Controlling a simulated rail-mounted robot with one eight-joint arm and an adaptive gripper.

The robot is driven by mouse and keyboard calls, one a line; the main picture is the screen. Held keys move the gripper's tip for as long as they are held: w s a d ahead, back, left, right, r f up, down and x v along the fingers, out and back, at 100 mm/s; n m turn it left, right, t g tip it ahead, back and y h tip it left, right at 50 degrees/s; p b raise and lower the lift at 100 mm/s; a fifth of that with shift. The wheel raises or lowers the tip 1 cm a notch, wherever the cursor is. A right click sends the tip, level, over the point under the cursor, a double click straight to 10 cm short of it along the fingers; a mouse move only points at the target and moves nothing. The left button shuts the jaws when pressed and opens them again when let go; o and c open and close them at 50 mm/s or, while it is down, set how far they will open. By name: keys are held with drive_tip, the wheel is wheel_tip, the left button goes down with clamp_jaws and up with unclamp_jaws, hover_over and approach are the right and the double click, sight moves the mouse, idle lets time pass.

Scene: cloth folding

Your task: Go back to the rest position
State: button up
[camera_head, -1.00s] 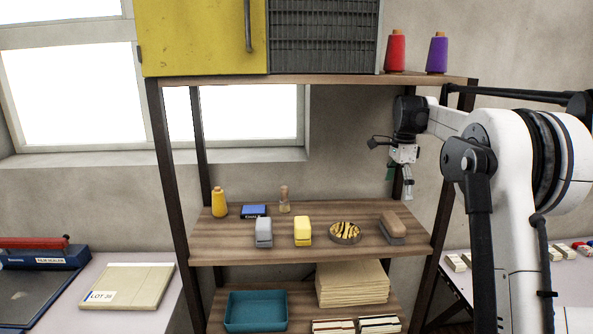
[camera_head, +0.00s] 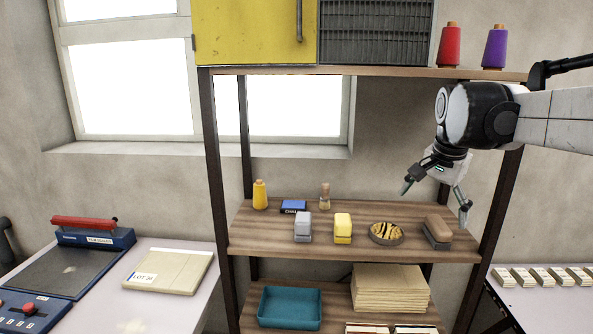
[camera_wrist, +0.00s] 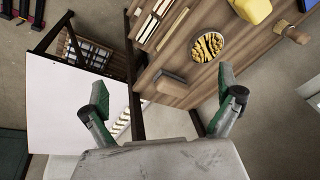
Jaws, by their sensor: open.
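My gripper (camera_head: 436,200) is open and empty in the head view. It hangs in the air near the right end of the shelf unit, close to the middle shelf board (camera_head: 300,243). In the wrist view my gripper (camera_wrist: 165,105) shows its two fingers wide apart with nothing between them. A brown-topped block (camera_head: 437,230) stands on the shelf's right end, near the right finger in the picture. The same block (camera_wrist: 172,84) shows just beyond the fingers in the wrist view. I cannot tell the exact gap between them.
A teal tray (camera_head: 290,307) is below. Side tables flank the unit. The shelf's right post (camera_head: 497,215) is close.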

drive_tip(key=s+a+f+n+t, duration=0.1)
drive_tip(key=s+a+f+n, duration=0.2)
drive_tip(key=s+f, duration=0.2)
drive_tip(key=s+a+f+n+t+b, duration=0.1)
drive_tip(key=s+a+f+n, duration=0.2)
drive_tip(key=s, duration=0.8)
drive_tip(key=s+a+f+n+t+b, duration=0.1)
drive_tip(key=s+a+f+n, duration=0.3)
drive_tip(key=s+f, duration=0.2)
drive_tip(key=s, duration=0.2)
drive_tip(key=shift+s+f+t+y, duration=0.3)
drive_tip(key=shift+s+t, duration=0.1)
